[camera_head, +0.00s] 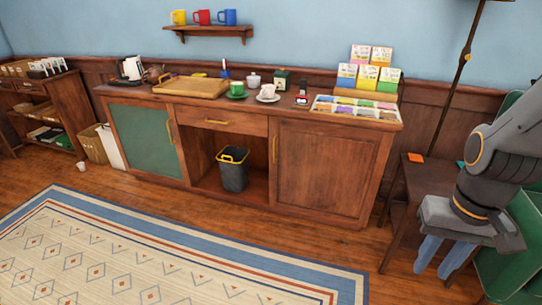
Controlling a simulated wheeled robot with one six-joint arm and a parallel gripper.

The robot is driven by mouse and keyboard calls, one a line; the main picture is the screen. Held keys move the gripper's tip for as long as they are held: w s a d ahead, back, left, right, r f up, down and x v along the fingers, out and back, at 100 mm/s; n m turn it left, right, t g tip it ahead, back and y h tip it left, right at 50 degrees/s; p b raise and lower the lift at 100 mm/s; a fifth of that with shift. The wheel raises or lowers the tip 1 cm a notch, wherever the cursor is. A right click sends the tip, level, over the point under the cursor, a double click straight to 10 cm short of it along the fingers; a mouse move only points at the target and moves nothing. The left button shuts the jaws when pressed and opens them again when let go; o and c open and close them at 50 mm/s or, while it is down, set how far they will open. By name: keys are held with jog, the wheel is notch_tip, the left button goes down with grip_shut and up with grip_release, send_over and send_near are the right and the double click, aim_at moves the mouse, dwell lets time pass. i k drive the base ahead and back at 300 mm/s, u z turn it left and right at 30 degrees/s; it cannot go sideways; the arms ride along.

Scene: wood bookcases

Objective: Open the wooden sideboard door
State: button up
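The wooden sideboard (198,182) stands against the back wall. Its right door (322,172) is a plain wood panel with a vertical brass handle (275,150) on its left edge; it looks closed. Its left door (145,140) has a green panel and a brass handle (170,132) on its right edge; it also looks closed. My gripper (433,270) is at the far right, in front of and well apart from the sideboard. Its two blue-grey fingers point down with a gap between them, and nothing shows between them.
A dark bin (233,172) stands in the sideboard's open middle bay, below a closed drawer (216,121). A small side table (425,180) is near my arm, right of the sideboard. A patterned rug (130,255) lies in front. The floor before the doors is clear.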

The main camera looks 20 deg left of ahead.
aim_at(327, 171)
jog(key=z, duration=0.2)
jog(key=i, duration=1.15)
jog(key=u, duration=0.85)
